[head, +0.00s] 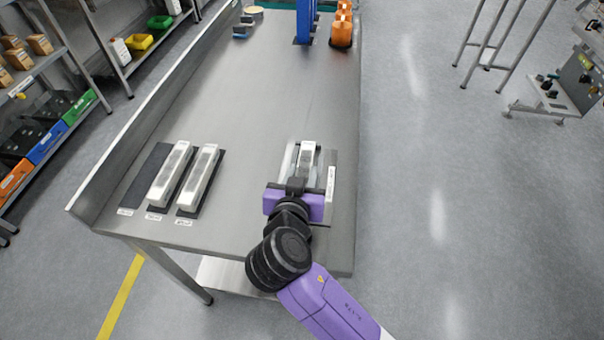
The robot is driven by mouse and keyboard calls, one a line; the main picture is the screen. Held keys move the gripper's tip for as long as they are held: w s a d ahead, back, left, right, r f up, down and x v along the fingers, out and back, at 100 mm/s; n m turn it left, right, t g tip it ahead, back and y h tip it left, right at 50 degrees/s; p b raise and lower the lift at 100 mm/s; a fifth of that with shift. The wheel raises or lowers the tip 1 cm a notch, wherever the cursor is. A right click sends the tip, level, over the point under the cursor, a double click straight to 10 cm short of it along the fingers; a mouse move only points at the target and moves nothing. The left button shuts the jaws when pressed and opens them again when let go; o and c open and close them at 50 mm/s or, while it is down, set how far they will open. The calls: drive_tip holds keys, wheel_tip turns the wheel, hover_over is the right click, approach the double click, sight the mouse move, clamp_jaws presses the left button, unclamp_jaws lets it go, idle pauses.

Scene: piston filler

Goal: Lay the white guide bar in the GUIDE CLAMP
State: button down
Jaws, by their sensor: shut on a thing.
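A white guide bar (308,148) lies lengthwise within the guide clamp at the right edge of the bench, as far as I can see. The guide clamp (289,160) shows a pale side rail and a dark base, with a white label at its right. My gripper (297,184) is over the near part of the clamp, shut on the bar. My gripper body hides the bar's near end and the clamp's front, so I cannot tell whether the bar touches the clamp's bottom.
Two more pale bars (169,173) (199,178) lie on dark labelled mats at the left; the leftmost mat (146,178) is empty. Blue uprights (304,22) and orange parts (341,25) stand at the far end. The middle of the bench (255,95) is clear.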

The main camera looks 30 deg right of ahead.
drive_tip(key=shift+f, duration=0.15)
drive_tip(key=shift+f, duration=0.15)
drive_tip(key=c, duration=1.1)
unclamp_jaws()
drive_tip(key=shift+o, duration=0.2)
drive_tip(key=shift+s+a+r, duration=0.15)
drive_tip(key=shift+r, duration=0.1)
drive_tip(key=b+v, duration=0.1)
drive_tip(key=v, duration=1)
drive_tip(key=shift+s+a, duration=0.15)
drive_tip(key=shift+s, duration=0.1)
